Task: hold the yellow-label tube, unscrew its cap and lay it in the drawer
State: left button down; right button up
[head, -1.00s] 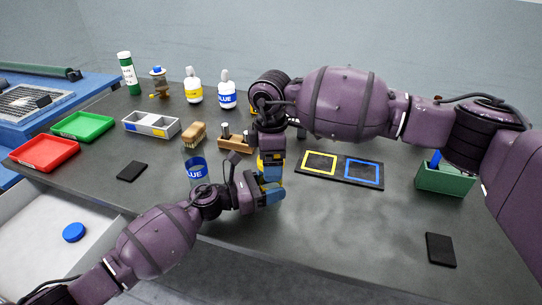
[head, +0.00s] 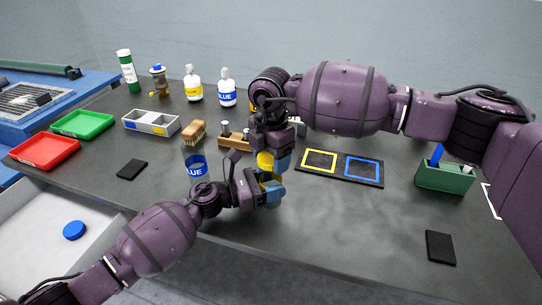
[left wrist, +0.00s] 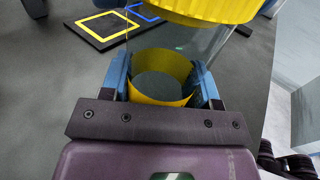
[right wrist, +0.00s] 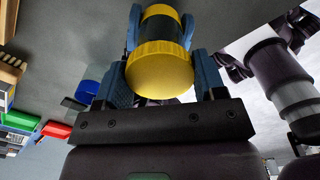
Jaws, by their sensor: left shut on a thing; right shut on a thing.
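The yellow-label tube (left wrist: 163,93) is clear and upright above the table. My left gripper (head: 270,190) is shut on its body around the yellow label. The tube's yellow cap (head: 264,161) is at its top, between the fingers of my right gripper (head: 279,158), which comes from above. The cap shows large in the right wrist view (right wrist: 160,68) and at the top of the left wrist view (left wrist: 215,8). I cannot tell whether its thread is free. The open drawer (head: 35,262) is at the lower left, with a blue cap (head: 74,230) lying in it.
A capless blue-label tube (head: 195,168) stands just left of my grippers. A brush (head: 194,131) and wooden rack (head: 234,141) are behind. A dark mat with yellow and blue squares (head: 341,167) lies right. Red (head: 44,152) and green (head: 82,124) trays stand left. The front right tabletop is mostly clear.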

jog(key=n, duration=1.2)
jog(key=shift+n, duration=0.4)
jog(key=n, duration=0.6)
jog(key=shift+r+n, duration=0.1)
jog(key=shift+n, duration=0.3)
jog(key=n, duration=0.6)
jog(key=shift+n, duration=0.4)
jog(key=n, duration=0.5)
jog(key=shift+n, duration=0.3)
jog(key=n, duration=0.9)
jog(key=shift+n, duration=0.3)
jog(key=n, duration=0.5)
